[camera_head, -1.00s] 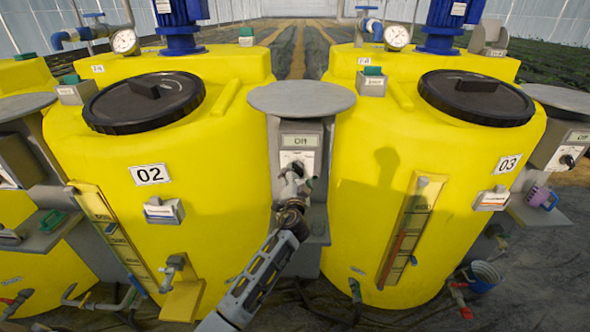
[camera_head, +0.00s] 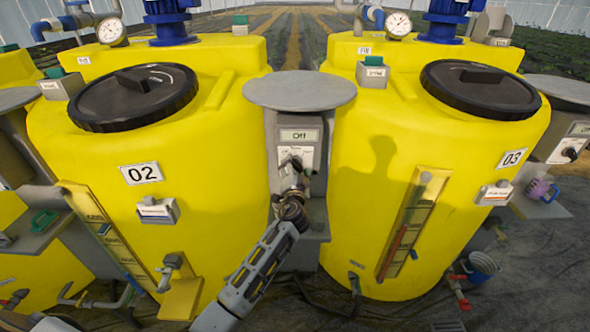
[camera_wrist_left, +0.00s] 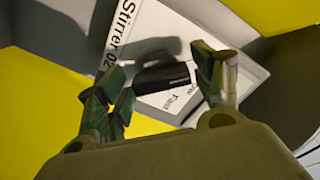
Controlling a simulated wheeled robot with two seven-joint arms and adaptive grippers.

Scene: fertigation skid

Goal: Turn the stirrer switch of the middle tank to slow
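The middle tank (camera_head: 215,180) is yellow and labelled 02. Its control box (camera_head: 299,116) stands to its right under a round grey cover, and its display (camera_head: 299,135) reads "Off". In the left wrist view the white plate (camera_wrist_left: 150,35) reads "Stirrer 02", with "Fast" and a partly hidden word beside the black switch knob (camera_wrist_left: 162,78). My left gripper (camera_head: 293,172) is at this plate and hides most of the knob in the head view. Its fingers (camera_wrist_left: 163,85) are apart, one on each side of the knob; I cannot tell whether they touch it. My right gripper is not in view.
Tank 03 (camera_head: 365,200) stands close on the right, with its own box (camera_head: 568,148) beyond it. A green-handled item (camera_head: 45,220) lies on a shelf at left. A purple mug (camera_head: 538,190) and a blue bucket (camera_head: 482,268) are at right. Hoses lie on the floor.

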